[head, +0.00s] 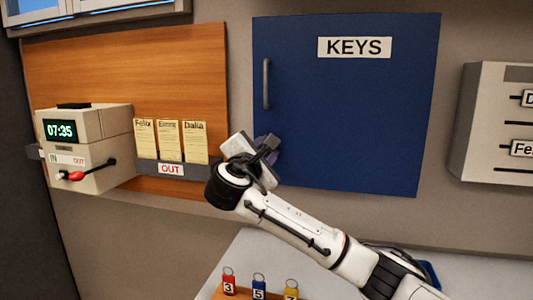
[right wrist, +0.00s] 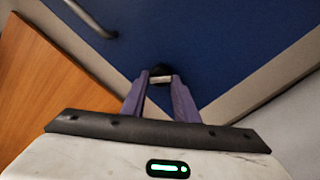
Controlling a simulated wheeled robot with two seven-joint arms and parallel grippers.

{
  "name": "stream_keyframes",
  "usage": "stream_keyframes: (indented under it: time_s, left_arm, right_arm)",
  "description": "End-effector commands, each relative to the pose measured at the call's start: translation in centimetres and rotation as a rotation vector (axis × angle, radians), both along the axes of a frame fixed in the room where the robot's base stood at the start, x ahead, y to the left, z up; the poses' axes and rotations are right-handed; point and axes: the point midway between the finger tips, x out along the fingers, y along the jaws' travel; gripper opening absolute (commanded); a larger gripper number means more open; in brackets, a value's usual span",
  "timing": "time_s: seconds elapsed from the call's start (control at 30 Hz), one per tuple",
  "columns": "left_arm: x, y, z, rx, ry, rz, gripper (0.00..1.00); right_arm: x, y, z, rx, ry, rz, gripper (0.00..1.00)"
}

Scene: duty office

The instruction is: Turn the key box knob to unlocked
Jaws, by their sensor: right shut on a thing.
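The blue key box (head: 345,110) with its KEYS sign (head: 354,47) hangs on the wall, door closed. My right gripper (head: 266,146) is at the box's lower left corner in the head view. In the right wrist view, the purple fingers of my right gripper (right wrist: 160,78) are shut on the small knob (right wrist: 160,79), which shows a pale metal bar and a dark part behind it. My wrist hides the knob in the head view, and no lock marking can be read. My left gripper is not in view.
A vertical handle (head: 266,83) is on the box door's left side. A time clock (head: 85,145) and card rack (head: 172,169) are to the left, with a grey cabinet (head: 492,125) to the right. Numbered key tags (head: 259,286) stand below on a wooden block.

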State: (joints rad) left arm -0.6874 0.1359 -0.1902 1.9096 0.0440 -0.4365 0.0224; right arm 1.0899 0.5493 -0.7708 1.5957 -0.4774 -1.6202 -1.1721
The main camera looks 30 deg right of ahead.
Motion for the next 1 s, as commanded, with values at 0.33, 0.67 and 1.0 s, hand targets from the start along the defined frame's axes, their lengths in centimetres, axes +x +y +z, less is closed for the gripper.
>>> stream_keyframes:
  time_s: [0.33,0.67,1.0]
  left_arm:
    - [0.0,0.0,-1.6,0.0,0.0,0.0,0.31]
    - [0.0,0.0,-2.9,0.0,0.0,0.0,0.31]
    - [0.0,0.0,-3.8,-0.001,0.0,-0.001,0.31]
  right_arm:
    - [0.0,0.1,-0.2,0.217,-0.251,-0.002,0.05]
    - [0.0,0.0,-0.2,0.41,-0.476,-0.002,0.05]
    - [0.0,0.0,0.0,0.543,-0.634,-0.003,0.05]
